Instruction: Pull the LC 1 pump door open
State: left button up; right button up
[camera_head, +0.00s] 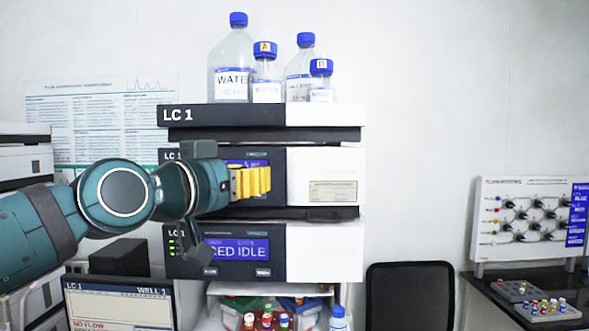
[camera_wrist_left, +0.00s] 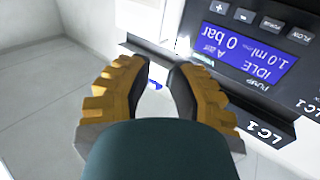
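The LC 1 pump module (camera_head: 325,165) is the second unit down in the stack, with a dark left part and a white front panel on the right. The white panel (camera_head: 325,200) carries a small label plate and looks closed; it also shows in the left wrist view (camera_wrist_left: 138,18). The pump's blue display (camera_wrist_left: 243,50) reads IDLE and 0 bar there, upside down. My left gripper (camera_head: 268,181) is in front of the pump, partly covering its display. In the left wrist view its yellow fingers (camera_wrist_left: 158,78) are apart with nothing held between them. Contact with the pump cannot be told.
Bottles with blue caps (camera_head: 232,70) stand on the top tray (camera_head: 225,116). Below the pump is a module with a blue display (camera_head: 237,250). Small vials (camera_head: 266,320) sit under the stack. A dark chair (camera_head: 410,295) is to the right.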

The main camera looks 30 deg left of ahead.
aim_at(295, 195)
pick_arm(q)
jog(key=w, duration=0.4)
jog(key=w+p, duration=0.1)
jog(key=w, duration=0.3)
jog(key=w+p, duration=0.1)
jog(key=w, duration=0.3)
jog(key=shift+w+d+f, duration=0.1)
jog(key=shift+w+d, duration=0.15)
jog(key=shift+w, duration=0.05)
grip_shut()
